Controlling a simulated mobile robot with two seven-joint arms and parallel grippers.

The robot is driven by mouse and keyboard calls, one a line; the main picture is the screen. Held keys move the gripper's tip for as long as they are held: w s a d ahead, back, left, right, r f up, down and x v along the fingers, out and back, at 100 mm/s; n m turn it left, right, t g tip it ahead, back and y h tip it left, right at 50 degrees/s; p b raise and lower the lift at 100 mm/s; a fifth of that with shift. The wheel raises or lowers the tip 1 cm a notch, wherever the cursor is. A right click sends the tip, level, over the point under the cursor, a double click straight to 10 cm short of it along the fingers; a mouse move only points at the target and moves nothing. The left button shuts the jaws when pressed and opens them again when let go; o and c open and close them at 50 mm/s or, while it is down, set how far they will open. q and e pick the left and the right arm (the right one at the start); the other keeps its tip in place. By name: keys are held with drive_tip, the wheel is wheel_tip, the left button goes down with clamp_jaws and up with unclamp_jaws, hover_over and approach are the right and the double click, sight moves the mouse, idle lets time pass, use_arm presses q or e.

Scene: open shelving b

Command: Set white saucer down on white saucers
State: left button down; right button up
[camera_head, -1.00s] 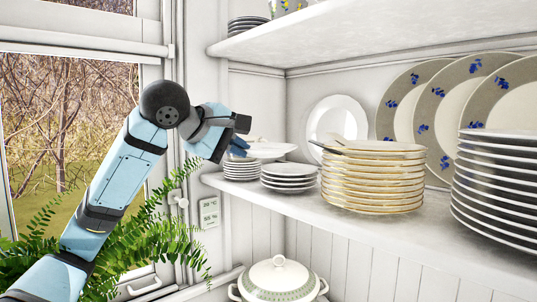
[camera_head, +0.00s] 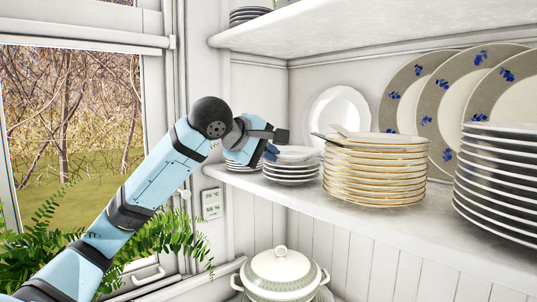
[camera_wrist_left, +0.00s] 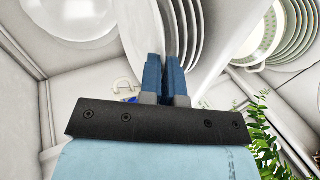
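The white saucer (camera_head: 299,152) is at the top of a short stack of white saucers (camera_head: 292,173) on the shelf. It lies nearly level, and I cannot tell whether it touches the stack or hovers just above it. My left gripper (camera_head: 271,150) is at the saucer's left rim, and its fingertips (camera_wrist_left: 164,75) are close together with the rim between them. In the left wrist view the saucer (camera_wrist_left: 143,35) is seen close up beside the stacked saucers (camera_wrist_left: 188,25). My right gripper is not in view.
Gold-rimmed plates (camera_head: 374,172) with cutlery on top stand right of the saucers. Another white stack (camera_head: 238,157) is partly hidden behind my gripper. A white plate (camera_head: 340,112) leans on the back wall. The upper shelf (camera_head: 370,35) is overhead; a tureen (camera_head: 282,272) stands below.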

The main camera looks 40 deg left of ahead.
use_arm(q)
drive_tip(key=shift+f+b, duration=0.3)
drive_tip(key=shift+f, duration=0.25)
drive_tip(key=c, duration=1.3)
unclamp_jaws()
drive_tip(key=shift+s+d+r, duration=0.1)
drive_tip(key=shift+s, duration=0.05)
drive_tip(key=shift+c, duration=0.2)
drive_tip(key=shift+r+p, duration=0.45)
drive_tip(key=shift+r, duration=0.2)
drive_tip(key=v, duration=1.1)
drive_tip(key=shift+s+b, duration=0.3)
drive_tip(key=shift+s, duration=0.05)
